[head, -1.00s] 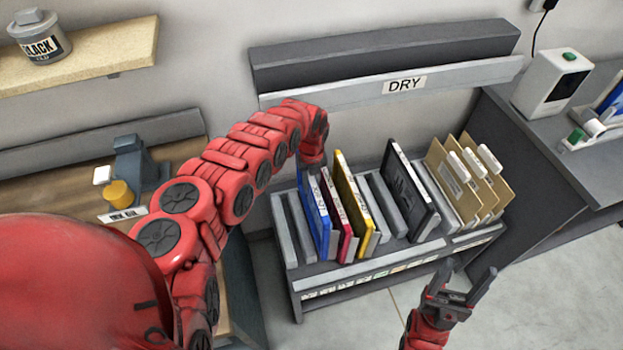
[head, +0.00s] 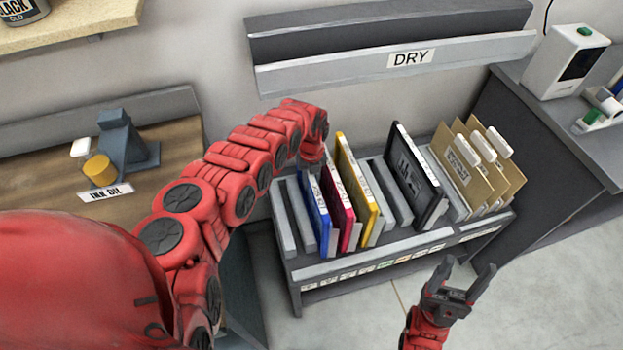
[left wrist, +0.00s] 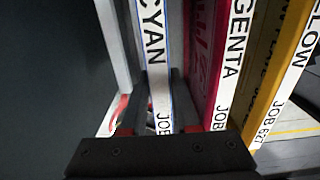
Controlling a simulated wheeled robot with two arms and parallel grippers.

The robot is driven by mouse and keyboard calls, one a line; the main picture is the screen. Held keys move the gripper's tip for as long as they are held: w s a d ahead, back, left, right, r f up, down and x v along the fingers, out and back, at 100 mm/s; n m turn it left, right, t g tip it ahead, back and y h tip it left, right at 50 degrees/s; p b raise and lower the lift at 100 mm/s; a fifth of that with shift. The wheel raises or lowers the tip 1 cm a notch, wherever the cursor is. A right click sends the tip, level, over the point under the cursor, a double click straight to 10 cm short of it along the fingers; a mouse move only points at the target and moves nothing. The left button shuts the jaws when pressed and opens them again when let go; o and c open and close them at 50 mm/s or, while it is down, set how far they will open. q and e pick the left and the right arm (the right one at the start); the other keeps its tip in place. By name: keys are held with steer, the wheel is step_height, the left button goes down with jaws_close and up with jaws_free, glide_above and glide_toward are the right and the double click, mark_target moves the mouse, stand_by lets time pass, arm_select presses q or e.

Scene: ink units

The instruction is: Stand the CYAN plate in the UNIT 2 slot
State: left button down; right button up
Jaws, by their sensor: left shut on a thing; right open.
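The CYAN plate, blue-faced with a white labelled edge (head: 314,205), stands upright in the rack, left of the magenta plate (head: 337,205) and yellow plate (head: 357,190). Its white edge reading CYAN also shows in the left wrist view (left wrist: 155,60). My left gripper (head: 311,168) reaches down at the plate's back end and is shut on it; its fingertips are mostly hidden in the head view. I cannot tell how deep the plate sits, or which slot is UNIT 2. My right gripper (head: 460,285) is open and empty, in front of the rack.
The grey rack (head: 380,257) also holds a black plate (head: 418,178) and several brown folders (head: 470,175) at the right. Grey dividers stand at its left end. A DRY rail (head: 460,50) runs on the wall above. A wooden bench (head: 50,170) is at left.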

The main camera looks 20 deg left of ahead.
arm_select(q)
steer(key=shift+f+b, duration=0.3)
steer(key=shift+b, duration=0.15)
stand_by(0.3)
steer(key=c, duration=0.6)
jaws_free()
steer(key=shift+o, duration=0.2)
step_height(320, 180, up, 17)
steer(key=b, duration=0.1)
steer(key=shift+r, duration=0.2)
